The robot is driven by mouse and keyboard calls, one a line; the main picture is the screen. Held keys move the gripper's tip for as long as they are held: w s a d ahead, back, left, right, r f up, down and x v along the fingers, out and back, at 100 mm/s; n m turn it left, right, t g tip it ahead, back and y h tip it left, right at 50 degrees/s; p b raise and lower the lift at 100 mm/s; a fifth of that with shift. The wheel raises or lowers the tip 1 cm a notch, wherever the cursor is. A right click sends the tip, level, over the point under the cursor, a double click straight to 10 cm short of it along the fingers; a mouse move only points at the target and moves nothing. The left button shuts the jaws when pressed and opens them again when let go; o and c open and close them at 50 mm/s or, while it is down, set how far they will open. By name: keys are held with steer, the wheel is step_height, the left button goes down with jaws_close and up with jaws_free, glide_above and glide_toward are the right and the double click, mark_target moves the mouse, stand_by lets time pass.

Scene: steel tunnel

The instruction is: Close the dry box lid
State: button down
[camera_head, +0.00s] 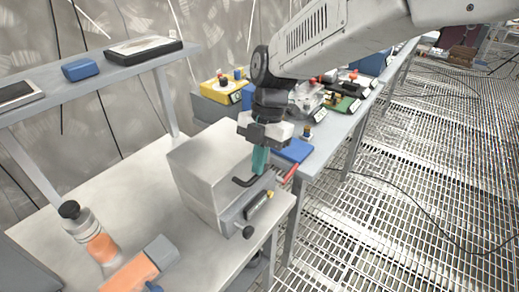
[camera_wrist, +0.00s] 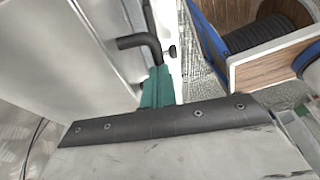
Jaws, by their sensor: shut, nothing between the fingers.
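The grey metal dry box (camera_head: 195,180) stands on the steel table near its right end. A bent black handle (camera_head: 243,182) sticks out at its front; in the wrist view the handle (camera_wrist: 138,42) sits on a pale panel at left. I cannot tell how far the lid is open. My gripper (camera_head: 260,160), with teal fingers, points down at the box's front right, close to the handle. In the wrist view its shut, empty fingers (camera_wrist: 156,88) are just below the handle; whether they touch the panel is unclear.
A yellow box (camera_head: 220,90) and a blue item (camera_head: 293,150) are behind. Grating floor is at right.

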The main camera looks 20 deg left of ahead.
steer(key=shift+d+f, duration=0.1)
steer(key=shift+d, duration=0.05)
steer(key=r, duration=0.4)
steer(key=shift+w+a, duration=0.2)
steer(key=shift+a, duration=0.15)
steer(key=d+v, duration=0.1)
steer(key=v, duration=0.9)
steer(key=s+d+f+m+t, duration=0.1)
steer(key=s+d+m, duration=0.5)
steer(key=d+m, duration=0.5)
steer(key=s+d+f+m+t, duration=0.1)
steer(key=s+d+m+t, duration=0.1)
steer(key=s+d+m, duration=0.5)
steer(key=s+d+f+m+t, duration=0.1)
steer(key=s+d+m, duration=0.5)
steer(key=d+m, duration=0.8)
steer(key=d, duration=0.9)
steer(key=shift+s+m+t+h, duration=0.15)
steer(key=shift+m+t+h, duration=0.25)
